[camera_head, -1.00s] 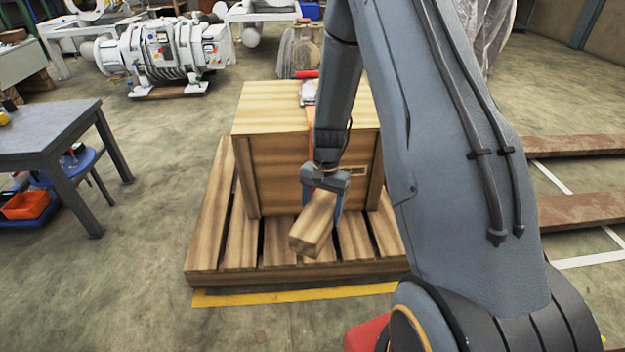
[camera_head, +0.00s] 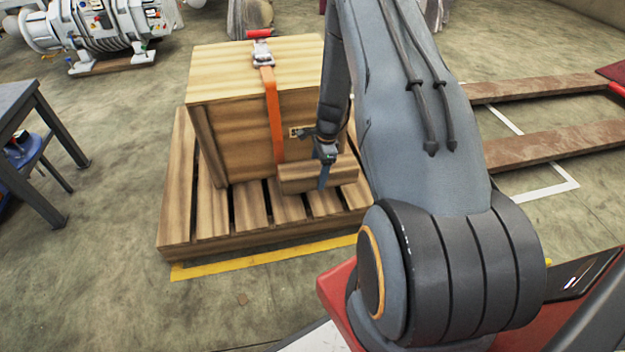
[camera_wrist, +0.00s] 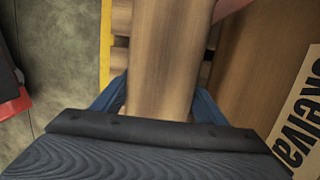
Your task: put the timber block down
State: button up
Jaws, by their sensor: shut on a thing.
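The timber block (camera_head: 318,177) is a short pale wooden beam, held lengthwise in front of the wooden crate, low over the pallet's front slats. My gripper (camera_head: 325,178) is shut on it, with a blue finger showing across its front face. In the wrist view the block (camera_wrist: 168,60) runs up the middle between the blue fingers of my gripper (camera_wrist: 160,100). I cannot tell whether the block touches the slats below it.
The crate (camera_head: 236,140) stands on the slatted pallet (camera_head: 205,205), with an orange strap (camera_head: 272,110) over it. A yellow floor line (camera_head: 250,262) runs before the pallet. A dark table (camera_head: 22,105) stands at left; rusty beams (camera_head: 560,145) lie at right.

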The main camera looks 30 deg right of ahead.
jog(key=shift+f+b, duration=0.9)
jog(key=shift+f, duration=1.75)
jog(key=shift+f, duration=0.1)
jog(key=o, duration=1.8)
jog(key=shift+o, duration=0.2)
jog(key=r+p, duration=0.1)
jog(key=r, duration=0.3)
jog(key=d+r+p, duration=0.1)
jog(key=r+p, duration=0.1)
jog(key=r, duration=0.2)
jog(key=r+p, duration=0.1)
jog(key=r, duration=0.3)
jog(key=shift+s+d+p, duration=0.25)
jog(key=shift+d+p, duration=0.1)
